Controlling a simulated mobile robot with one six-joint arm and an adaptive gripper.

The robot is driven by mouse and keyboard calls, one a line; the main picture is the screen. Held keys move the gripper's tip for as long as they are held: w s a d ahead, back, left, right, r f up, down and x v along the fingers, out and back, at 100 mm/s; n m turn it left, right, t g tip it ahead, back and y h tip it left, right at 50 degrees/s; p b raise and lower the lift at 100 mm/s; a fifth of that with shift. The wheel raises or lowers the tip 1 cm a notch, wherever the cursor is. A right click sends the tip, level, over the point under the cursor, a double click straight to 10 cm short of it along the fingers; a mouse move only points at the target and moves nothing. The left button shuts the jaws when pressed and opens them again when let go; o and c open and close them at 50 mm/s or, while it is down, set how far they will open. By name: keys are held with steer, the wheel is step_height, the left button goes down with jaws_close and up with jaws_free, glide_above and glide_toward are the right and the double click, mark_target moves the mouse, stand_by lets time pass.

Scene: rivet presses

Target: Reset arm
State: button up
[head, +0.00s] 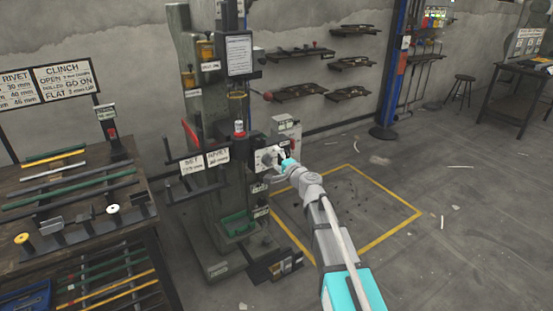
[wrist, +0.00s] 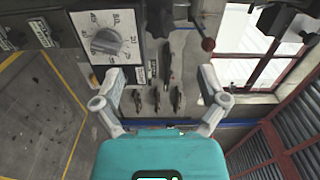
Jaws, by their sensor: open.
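My gripper (wrist: 160,92) is open and empty in the wrist view, its two grey fingers spread apart. Just beyond the left finger is a white dial panel (wrist: 105,33) with a grey knob (wrist: 106,40) and numbers around it. In the head view my arm reaches up from the lower right. It ends at the front of the green rivet press (head: 205,130), close to the same dial panel (head: 268,159). The gripper's fingers are too small to make out clearly there. I cannot tell whether a finger touches the panel.
A workbench (head: 60,215) with rods and tools stands at the left. A yellow-outlined floor area (head: 350,205) lies right of the press. Wall shelves (head: 300,92) hang behind it. A blue post (head: 392,80) and stool (head: 461,85) stand farther right. Open floor lies at the lower right.

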steer(key=shift+s, duration=0.1)
steer(key=s+d+f+n+g+h, duration=0.1)
steer(key=s+d+f+n+g, duration=0.2)
steer(key=s+f+n+g, duration=0.4)
steer(key=s+d+f+n+g+h, duration=0.1)
steer(key=s+d+f+n+g, duration=0.1)
steer(key=s+f, duration=0.45)
steer(key=s+d+f+n+g+h, duration=0.1)
steer(key=s+d+f+g+h, duration=0.2)
steer(key=s+d, duration=0.55)
steer(key=s+d+f+n+g+h, duration=0.1)
steer(key=s+d+g+h, duration=0.2)
steer(key=s+d+h, duration=0.35)
step_height(320, 180, up, 22)
steer(key=s+y+p, duration=0.1)
steer(key=s+p, duration=0.1)
steer(key=p, duration=2.1)
steer(key=shift+d, duration=0.2)
